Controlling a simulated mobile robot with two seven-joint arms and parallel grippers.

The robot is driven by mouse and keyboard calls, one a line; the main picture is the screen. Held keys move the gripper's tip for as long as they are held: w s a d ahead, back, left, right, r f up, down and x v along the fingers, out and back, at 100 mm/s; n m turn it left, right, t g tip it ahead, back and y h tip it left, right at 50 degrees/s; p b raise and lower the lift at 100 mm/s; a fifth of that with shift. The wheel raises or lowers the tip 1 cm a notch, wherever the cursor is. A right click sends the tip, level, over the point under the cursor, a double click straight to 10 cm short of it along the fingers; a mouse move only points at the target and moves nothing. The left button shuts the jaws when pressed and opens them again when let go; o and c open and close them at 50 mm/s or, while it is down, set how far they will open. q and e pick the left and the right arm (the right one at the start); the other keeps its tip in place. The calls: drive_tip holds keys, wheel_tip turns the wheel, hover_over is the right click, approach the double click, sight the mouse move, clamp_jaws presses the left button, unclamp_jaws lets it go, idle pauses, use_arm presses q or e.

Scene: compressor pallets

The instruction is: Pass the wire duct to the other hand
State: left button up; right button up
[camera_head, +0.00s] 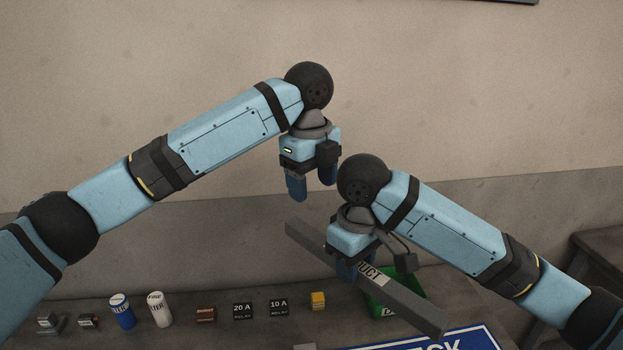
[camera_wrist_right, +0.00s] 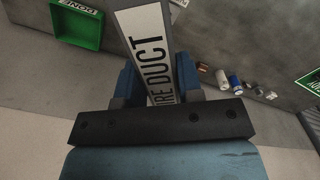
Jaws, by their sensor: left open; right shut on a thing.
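The wire duct is a long grey bar (camera_head: 405,305) with a white label, held slanted above the table in the head view. My right gripper (camera_head: 352,268) is shut on it near its middle. In the right wrist view the duct (camera_wrist_right: 182,65) runs between the fingers of my right gripper (camera_wrist_right: 160,85), with its label reading "...IRE DUCT". My left gripper (camera_head: 312,190) is open and empty, pointing down above the duct's far left end and apart from it.
A green bin (camera_head: 415,284) stands on the table behind the duct. A blue can (camera_head: 122,312), a white can (camera_head: 160,309), small dark relay boxes (camera_head: 243,311) and a yellow block (camera_head: 318,300) stand in a row. A blue sign (camera_head: 470,340) lies at the front.

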sight(312, 231)
use_arm(q)
drive_tip(key=shift+y, duration=0.3)
wheel_tip(312, 231, down, 12)
drive_tip(key=shift+s+a+r, duration=0.15)
drive_tip(key=shift+r, duration=0.1)
drive_tip(key=c, duration=1.1)
use_arm(e)
drive_tip(key=o, duration=1.1)
drive_tip(key=shift+r, duration=0.15)
